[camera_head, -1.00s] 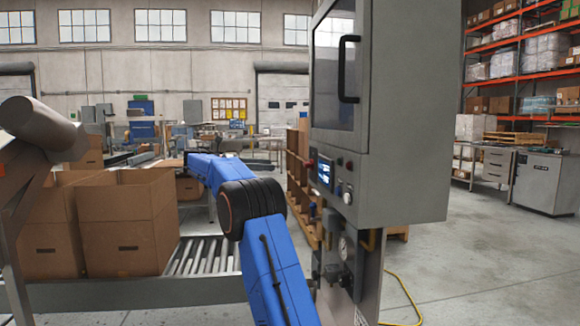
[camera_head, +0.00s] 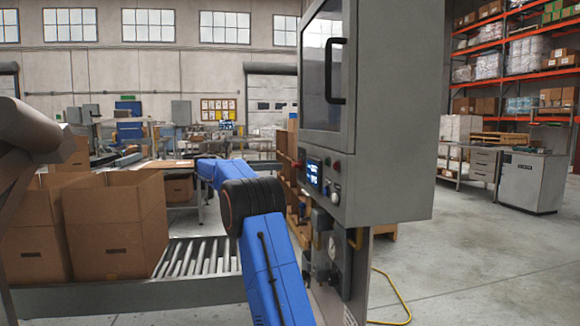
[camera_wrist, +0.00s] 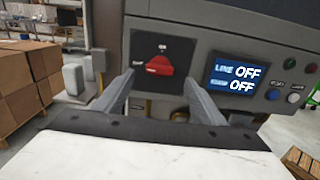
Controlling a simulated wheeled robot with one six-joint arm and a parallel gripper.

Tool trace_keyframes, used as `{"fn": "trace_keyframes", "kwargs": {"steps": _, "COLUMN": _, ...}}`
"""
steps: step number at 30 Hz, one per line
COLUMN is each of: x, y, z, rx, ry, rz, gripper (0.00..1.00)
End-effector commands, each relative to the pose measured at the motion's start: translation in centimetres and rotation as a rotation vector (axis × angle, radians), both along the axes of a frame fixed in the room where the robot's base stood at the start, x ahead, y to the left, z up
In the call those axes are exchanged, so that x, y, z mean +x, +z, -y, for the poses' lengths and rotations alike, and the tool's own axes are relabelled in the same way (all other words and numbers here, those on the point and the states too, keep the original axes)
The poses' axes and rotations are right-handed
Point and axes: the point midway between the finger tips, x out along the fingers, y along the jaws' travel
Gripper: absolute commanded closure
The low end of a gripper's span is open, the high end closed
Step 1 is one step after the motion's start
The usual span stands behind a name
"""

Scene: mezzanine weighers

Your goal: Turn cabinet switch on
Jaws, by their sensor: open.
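The grey cabinet (camera_head: 390,120) stands right of centre in the head view, with its control panel low on its left face. In the wrist view the red rotary switch (camera_wrist: 160,66) sits on a dark plate on the panel, its handle roughly level. A display (camera_wrist: 236,77) to its right reads LINE OFF, with OFF on a second line. My gripper (camera_wrist: 158,92) is open and empty, one finger on each side of the switch in the picture. I cannot tell how far the fingertips are from the panel. In the head view my arm hides the gripper.
Round buttons (camera_wrist: 290,66) sit right of the display. A roller conveyor (camera_head: 195,260) with open cardboard boxes (camera_head: 118,228) stands left of my arm. A yellow hose (camera_head: 395,290) lies on the floor by the cabinet. The floor to the right is open.

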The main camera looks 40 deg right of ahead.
Motion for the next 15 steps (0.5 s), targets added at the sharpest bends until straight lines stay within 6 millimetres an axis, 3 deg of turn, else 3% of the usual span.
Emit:
{"fn": "trace_keyframes", "kwargs": {"steps": 6, "x": -2.0, "y": 0.0, "z": 3.3, "rx": 0.001, "ry": -0.001, "rz": -0.001, "gripper": 0.36}}
{"fn": "trace_keyframes", "kwargs": {"steps": 15, "x": -3.5, "y": 0.0, "z": 5.8, "rx": 0.0, "ry": 0.001, "rz": 0.0, "gripper": 0.36}}
